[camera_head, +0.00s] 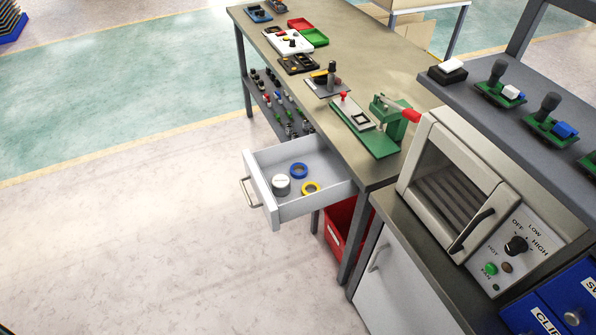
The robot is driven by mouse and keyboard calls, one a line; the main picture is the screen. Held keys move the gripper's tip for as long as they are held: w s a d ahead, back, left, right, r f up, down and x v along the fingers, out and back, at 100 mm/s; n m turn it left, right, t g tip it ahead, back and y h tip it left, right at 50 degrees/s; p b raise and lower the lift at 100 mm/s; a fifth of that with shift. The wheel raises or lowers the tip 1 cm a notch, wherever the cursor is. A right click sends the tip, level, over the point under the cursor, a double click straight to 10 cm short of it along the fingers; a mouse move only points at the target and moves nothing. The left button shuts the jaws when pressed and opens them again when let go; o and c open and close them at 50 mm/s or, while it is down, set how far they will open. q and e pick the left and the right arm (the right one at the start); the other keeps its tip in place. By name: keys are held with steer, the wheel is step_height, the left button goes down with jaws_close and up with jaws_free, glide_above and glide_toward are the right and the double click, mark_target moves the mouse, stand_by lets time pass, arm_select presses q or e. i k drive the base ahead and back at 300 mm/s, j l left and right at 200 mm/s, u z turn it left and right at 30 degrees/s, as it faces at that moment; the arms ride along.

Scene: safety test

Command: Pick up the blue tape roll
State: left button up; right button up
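The blue tape roll (299,171) lies flat in an open white drawer (318,203) under the workbench. It sits toward the back of the drawer, with a yellow tape roll (311,188) in front of it and to the right. A white round container (281,184) stands to its left, near the drawer front. The blue roll is in plain sight with nothing covering it. Neither of my grippers shows in the head view.
The workbench (350,84) holds a green press (386,127), trays and fixtures. A white oven (453,185) with a control panel stands at the right. A red bin (341,228) sits below the drawer. The floor (130,230) left of the drawer is clear.

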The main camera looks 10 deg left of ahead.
mark_target(300, 176)
steer(key=j+z, duration=0.15)
steer(key=z, duration=0.6)
steer(key=j+z, duration=0.45)
steer(key=j, duration=0.2)
steer(key=k+j+z, duration=0.1)
steer(key=j+z, duration=0.35)
steer(key=j, duration=0.15)
steer(key=k+j, duration=0.1)
steer(key=j, duration=0.3)
steer(key=k+j+z, duration=0.1)
steer(key=j, duration=0.3)
steer(key=k+j, duration=0.15)
steer(key=j, duration=0.3)
steer(key=k+j, duration=0.15)
steer(key=j, duration=0.25)
steer(key=i+z, duration=0.05)
